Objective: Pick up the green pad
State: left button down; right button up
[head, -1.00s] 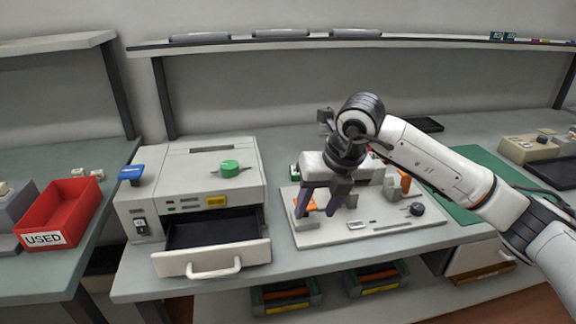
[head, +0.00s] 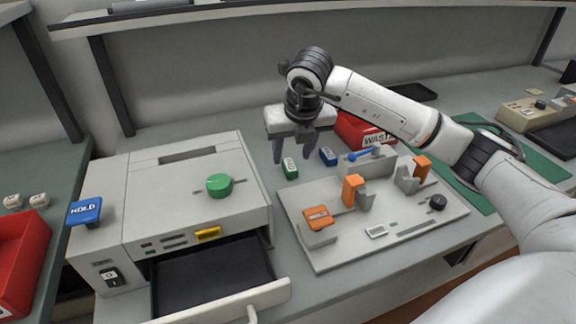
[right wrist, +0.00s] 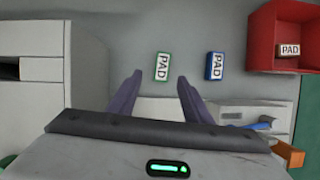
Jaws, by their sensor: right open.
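The green pad (head: 290,168) lies on the grey bench, between the printer and the fixture board. My right gripper (head: 291,160) is open and empty above it, fingers pointing down. In the right wrist view the green pad (right wrist: 162,66), with a white PAD label, lies just past the gap between the open fingertips (right wrist: 160,76). The fingers look apart from the pad; the exact height is hard to tell. My left gripper is not in view.
A blue pad (head: 328,156) lies close right of the green pad. A red WASTE bin (head: 352,128) stands behind it. The fixture board (head: 330,258) with orange blocks is in front right. The printer (head: 140,205), drawer open, is at left.

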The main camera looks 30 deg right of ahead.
aim_at(291, 166)
jog(key=x, duration=0.5)
jog(key=shift+w+d+f, duration=0.1)
jog(key=shift+d+f, duration=0.1)
jog(key=shift+f, duration=0.15)
jog(key=shift+c, duration=0.4)
jog(key=c, duration=1.1)
